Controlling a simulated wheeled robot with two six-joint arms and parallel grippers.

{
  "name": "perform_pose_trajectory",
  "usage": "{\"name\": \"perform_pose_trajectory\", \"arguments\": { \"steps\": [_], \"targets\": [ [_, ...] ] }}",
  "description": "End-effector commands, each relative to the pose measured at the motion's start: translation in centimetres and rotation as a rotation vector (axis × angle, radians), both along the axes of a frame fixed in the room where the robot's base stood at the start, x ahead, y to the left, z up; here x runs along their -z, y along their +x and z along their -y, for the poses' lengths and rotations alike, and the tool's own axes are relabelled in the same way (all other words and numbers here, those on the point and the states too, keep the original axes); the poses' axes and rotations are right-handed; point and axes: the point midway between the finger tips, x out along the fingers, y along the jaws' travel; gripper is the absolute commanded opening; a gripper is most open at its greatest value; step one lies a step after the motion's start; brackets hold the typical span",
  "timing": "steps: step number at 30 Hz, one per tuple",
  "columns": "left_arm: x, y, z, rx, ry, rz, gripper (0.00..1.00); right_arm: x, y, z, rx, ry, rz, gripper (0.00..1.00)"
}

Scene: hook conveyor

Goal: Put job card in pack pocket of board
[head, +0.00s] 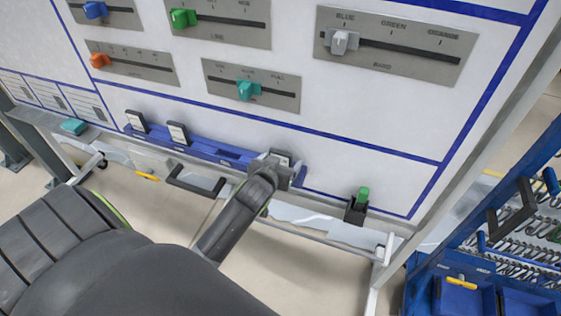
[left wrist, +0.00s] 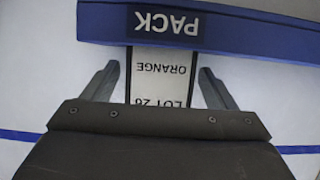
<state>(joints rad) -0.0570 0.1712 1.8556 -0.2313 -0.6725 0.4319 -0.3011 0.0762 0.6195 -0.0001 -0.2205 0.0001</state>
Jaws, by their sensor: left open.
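The job card (left wrist: 163,82), white and printed "ORANGE" and "LOT 26", sits with one end at the blue pocket labelled "PACK" (left wrist: 166,25) in the left wrist view. How deep it sits in the pocket is hidden. My left gripper (left wrist: 160,72) is open, with one finger on each side of the card and a gap to both edges. In the head view, my left gripper (head: 281,168) is at the right part of the blue pocket rail (head: 222,154) on the white board (head: 350,130), covering most of the pocket. My right gripper is not in view.
Two dark-topped cards (head: 137,121) (head: 178,133) stand in the rail farther left. Sliders with coloured knobs, such as the grey one (head: 341,41), are above. A green item in a black holder (head: 360,203) is to the right. A blue rack (head: 500,240) stands far right.

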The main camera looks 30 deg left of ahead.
Motion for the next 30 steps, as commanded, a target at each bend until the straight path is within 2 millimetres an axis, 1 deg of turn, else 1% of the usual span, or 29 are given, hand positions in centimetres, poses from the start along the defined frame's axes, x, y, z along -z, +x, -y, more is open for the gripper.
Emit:
{"name": "perform_pose_trajectory", "arguments": {
  "steps": [4,8,11,21,24,30],
  "targets": [
    [-0.5,0.0,0.0,0.000,0.000,0.001,0.79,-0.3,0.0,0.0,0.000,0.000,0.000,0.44],
    [-0.5,-1.0,0.2,0.000,-0.001,-0.001,0.79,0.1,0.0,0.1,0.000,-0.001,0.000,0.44],
    [-1.1,-2.3,0.5,0.000,-0.001,0.001,0.79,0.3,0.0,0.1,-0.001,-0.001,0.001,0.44],
    [-3.3,-7.6,1.8,-0.002,-0.004,0.001,0.79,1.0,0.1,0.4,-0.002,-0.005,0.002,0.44],
    [-3.9,-8.9,2.1,-0.002,-0.003,0.000,0.79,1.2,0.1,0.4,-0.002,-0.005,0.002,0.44],
    [-4.7,-10.4,2.5,-0.001,0.000,0.001,0.79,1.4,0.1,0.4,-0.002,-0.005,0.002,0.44]
  ]
}}
